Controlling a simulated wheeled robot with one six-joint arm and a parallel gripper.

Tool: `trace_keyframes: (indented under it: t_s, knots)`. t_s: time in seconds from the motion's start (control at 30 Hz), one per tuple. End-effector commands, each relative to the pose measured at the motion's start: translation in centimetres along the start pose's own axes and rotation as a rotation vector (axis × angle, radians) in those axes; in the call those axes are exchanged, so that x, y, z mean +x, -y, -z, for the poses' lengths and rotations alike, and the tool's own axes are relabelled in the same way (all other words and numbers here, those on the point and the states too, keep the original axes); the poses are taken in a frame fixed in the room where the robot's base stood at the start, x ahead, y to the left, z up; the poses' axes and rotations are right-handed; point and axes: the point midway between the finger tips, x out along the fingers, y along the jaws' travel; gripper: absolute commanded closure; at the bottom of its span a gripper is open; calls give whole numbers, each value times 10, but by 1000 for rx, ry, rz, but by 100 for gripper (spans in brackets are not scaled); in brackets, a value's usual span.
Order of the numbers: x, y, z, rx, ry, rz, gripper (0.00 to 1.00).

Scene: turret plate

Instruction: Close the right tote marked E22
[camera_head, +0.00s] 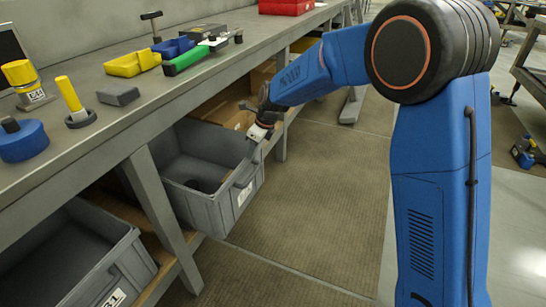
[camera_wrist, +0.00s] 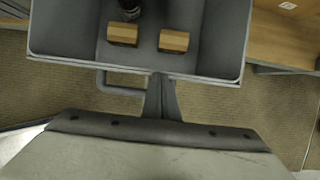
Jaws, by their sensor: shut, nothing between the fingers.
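The right grey tote (camera_head: 213,195) sticks out from under the workbench, open at the top, with a white label (camera_head: 244,193) on its front that is too small to read surely. Its front handle bar (camera_head: 243,170) shows on the outside.
Two wooden-faced blocks (camera_wrist: 123,35) and a dark round item lie inside the tote. Another grey tote (camera_head: 125,262) sticks out at lower left, past a bench leg (camera_head: 160,205). The workbench (camera_head: 150,85) overhangs both. The floor (camera_head: 320,215) in front is clear.

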Motion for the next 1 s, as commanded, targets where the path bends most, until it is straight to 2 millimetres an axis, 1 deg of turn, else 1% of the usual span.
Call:
trace_keyframes:
  t_s: [0.03, 0.2, 0.3, 0.4, 0.5, 0.63, 1.0]
  knots:
    - [8, -1, -12, -3, -2, -3, 100]
    - [21, 0, -47, -3, -2, -2, 100]
    - [28, -1, -63, -1, -2, -2, 100]
    - [33, 0, -74, 0, -3, -3, 100]
    - [36, 0, -83, -1, -3, -2, 100]
    - [38, 0, -89, 0, -4, -2, 100]
    - [39, 0, -92, 1, -3, -3, 100]
